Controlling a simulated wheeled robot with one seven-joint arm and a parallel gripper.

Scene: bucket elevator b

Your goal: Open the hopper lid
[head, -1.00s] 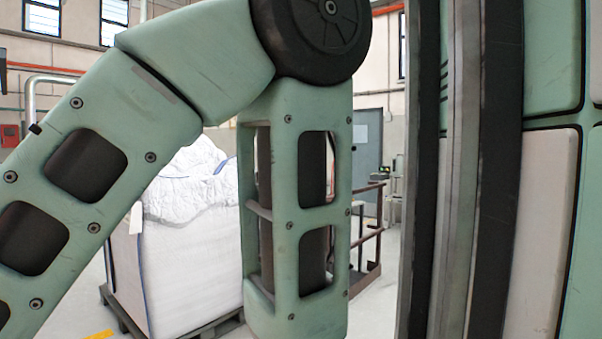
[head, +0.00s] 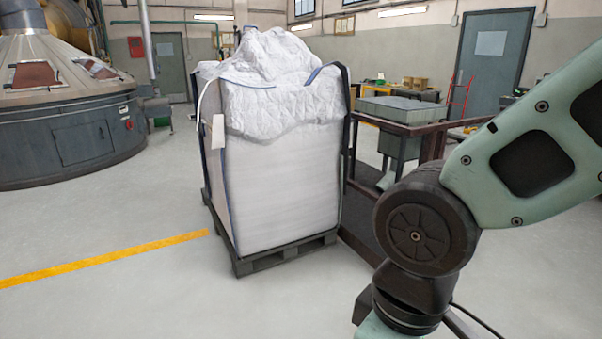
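A grey-green box with a flat, closed top (head: 402,108) stands right of centre, behind a brown metal railing. It may be the hopper with its lid down, but I cannot tell for sure. Its lower part is partly hidden by the railing and my arm. My arm enters from the right and bends downward at a dark round joint. My gripper is below the picture and out of view, so what it holds cannot be seen.
A full white bulk bag (head: 275,185) stands on a dark pallet (head: 285,257) in the centre. The brown railing (head: 432,143) stands close behind my arm. A large round machine (head: 60,125) is at the left. The floor at front left is clear, crossed by a yellow line (head: 110,259).

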